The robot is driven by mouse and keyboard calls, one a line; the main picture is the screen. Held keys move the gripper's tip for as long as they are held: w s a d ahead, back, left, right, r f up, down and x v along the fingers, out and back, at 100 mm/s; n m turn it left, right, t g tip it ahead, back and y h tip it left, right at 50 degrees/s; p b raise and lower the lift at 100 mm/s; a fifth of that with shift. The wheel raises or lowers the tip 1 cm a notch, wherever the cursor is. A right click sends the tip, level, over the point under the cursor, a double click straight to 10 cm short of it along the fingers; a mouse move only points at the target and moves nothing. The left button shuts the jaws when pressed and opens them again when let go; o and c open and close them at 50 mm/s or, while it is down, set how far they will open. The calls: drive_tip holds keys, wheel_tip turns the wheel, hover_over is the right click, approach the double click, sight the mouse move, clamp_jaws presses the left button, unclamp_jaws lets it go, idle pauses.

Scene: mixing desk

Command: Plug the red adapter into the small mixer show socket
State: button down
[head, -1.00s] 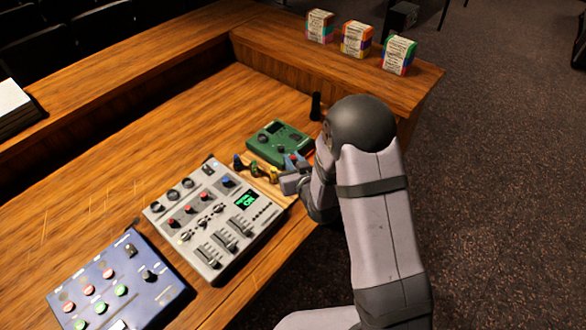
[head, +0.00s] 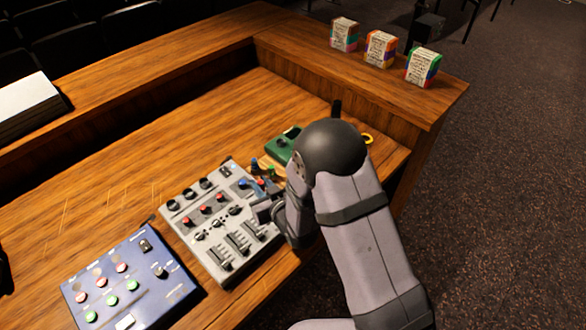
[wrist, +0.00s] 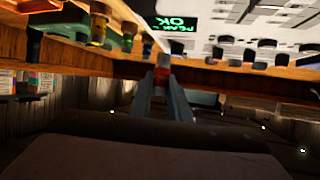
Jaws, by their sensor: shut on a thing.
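My gripper (head: 262,187) is shut on the red adapter (wrist: 162,73), whose red end shows between the fingertips in the wrist view. In the head view the gripper is at the right side of the grey mixer (head: 190,240), and my wrist hides part of that mixer. The mixer's green display (wrist: 175,24) shows upside down at the top of the wrist view. The adapter looks apart from the mixer in the wrist view. I cannot tell which socket is the show socket.
A blue adapter (head: 254,164) and a green one (head: 271,172) stand behind the gripper. The green device (head: 277,150) is partly hidden by my arm. A blue mixer (head: 130,285) lies front left. Three patterned boxes stand on the back ledge. The desk's left middle is bare.

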drive_tip(key=a+r+n+g+y, duration=0.1)
drive_tip(key=a+n+g+y, duration=0.1)
drive_tip(key=a, duration=1.2)
drive_tip(key=s+a+r+n+g+y, duration=0.1)
drive_tip(key=a+r+n+g+y, duration=0.1)
drive_tip(key=a, duration=1.1)
drive_tip(key=shift+s+a+n+y, duration=0.25)
drive_tip(key=shift+a+n+y, duration=0.25)
drive_tip(key=shift+n, duration=0.4)
drive_tip(key=shift+d, duration=0.15)
drive_tip(key=shift+f+b, duration=1.75)
drive_tip(key=shift+f, duration=1.05)
drive_tip(key=shift+b, duration=0.3)
drive_tip(key=shift+f+b, duration=0.6)
drive_tip(key=shift+f, duration=0.05)
drive_tip(key=c, duration=1.9)
unclamp_jaws()
drive_tip(key=shift+c, duration=0.2)
drive_tip(key=shift+g, duration=0.3)
